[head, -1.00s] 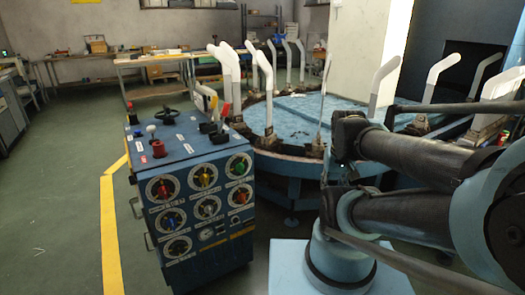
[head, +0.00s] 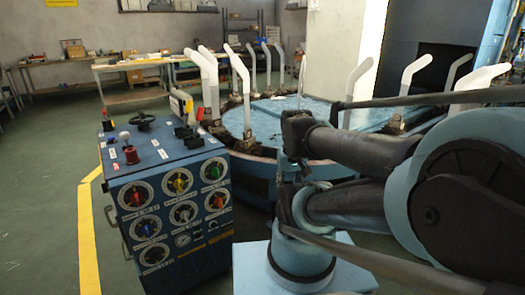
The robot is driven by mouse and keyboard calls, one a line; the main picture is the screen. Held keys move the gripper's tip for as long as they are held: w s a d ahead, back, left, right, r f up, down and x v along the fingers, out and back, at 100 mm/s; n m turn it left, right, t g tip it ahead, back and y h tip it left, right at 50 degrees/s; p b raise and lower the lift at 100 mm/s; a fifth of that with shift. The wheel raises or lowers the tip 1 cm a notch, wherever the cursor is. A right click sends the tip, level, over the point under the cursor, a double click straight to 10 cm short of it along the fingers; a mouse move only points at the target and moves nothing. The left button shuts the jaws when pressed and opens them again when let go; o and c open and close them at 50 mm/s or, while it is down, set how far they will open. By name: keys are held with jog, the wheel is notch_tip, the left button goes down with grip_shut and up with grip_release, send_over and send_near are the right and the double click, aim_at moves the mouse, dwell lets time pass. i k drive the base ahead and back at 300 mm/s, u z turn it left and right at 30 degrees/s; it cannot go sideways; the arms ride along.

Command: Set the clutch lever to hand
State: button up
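A blue control console (head: 165,205) stands left of centre, with several round dials on its front. At the back right of its sloping top are dark blocky fittings (head: 194,140) and a small red part (head: 199,113). I cannot tell which of these is the clutch lever, and no "hand" marking is readable. The top also carries a black handwheel (head: 144,120), a white knob (head: 124,136) and a red knob (head: 131,155). My gripper is not in view.
A blue round machine (head: 240,152) with several upright white forms (head: 240,75) stands behind the console. A large blue-and-black jointed arm on a pedestal (head: 300,258) fills the right foreground. Open green floor lies left, with a yellow line (head: 88,240).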

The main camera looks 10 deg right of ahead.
aim_at(189, 103)
jog(key=i, duration=0.95)
jog(key=z, duration=0.1)
